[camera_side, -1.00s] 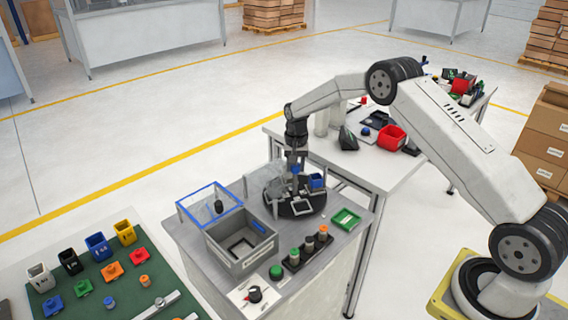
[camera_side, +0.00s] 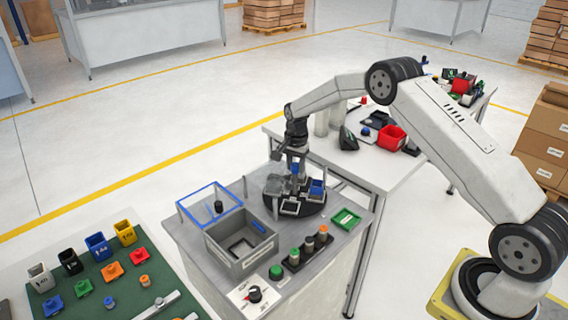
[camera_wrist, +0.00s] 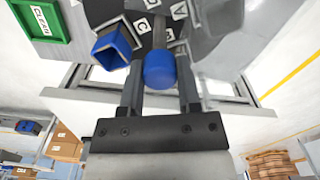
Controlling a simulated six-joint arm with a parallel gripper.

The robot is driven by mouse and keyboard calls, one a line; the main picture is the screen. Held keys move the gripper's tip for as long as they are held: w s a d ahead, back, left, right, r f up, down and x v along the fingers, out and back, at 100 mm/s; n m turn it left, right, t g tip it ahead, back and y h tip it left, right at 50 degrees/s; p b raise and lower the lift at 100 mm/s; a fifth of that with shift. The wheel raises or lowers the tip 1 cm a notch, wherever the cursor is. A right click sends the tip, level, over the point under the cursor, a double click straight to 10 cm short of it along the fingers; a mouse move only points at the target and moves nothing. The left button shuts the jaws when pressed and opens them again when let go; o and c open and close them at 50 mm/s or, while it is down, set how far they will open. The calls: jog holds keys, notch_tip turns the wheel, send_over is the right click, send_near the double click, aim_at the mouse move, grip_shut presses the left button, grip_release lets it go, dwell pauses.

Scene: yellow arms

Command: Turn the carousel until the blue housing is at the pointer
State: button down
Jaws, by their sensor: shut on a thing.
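The carousel (camera_side: 298,211) is a dark round disc with several square nests, on the grey stand. The blue housing (camera_side: 317,187), a square open cup, sits on its right side in the side view. It also shows left of my fingers in the wrist view (camera_wrist: 112,50). My gripper (camera_wrist: 160,72) is shut on a blue round knob (camera_wrist: 160,70) that stands up from the carousel; the knob also shows in the side view (camera_side: 295,169). I cannot clearly make out the pointer.
A grey bin (camera_side: 241,243) and a blue-framed clear box (camera_side: 209,203) stand left of the carousel. A green tray (camera_side: 346,219) lies at its right. Buttons (camera_side: 308,248) and a rotary switch (camera_side: 255,294) are in front. Slim upright posts rise close beside the carousel.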

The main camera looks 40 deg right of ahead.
jog(key=shift+m, duration=3.3)
jog(key=shift+c, duration=1.5)
grip_release()
jog(key=shift+r, duration=0.15)
jog(key=shift+r, duration=3.8)
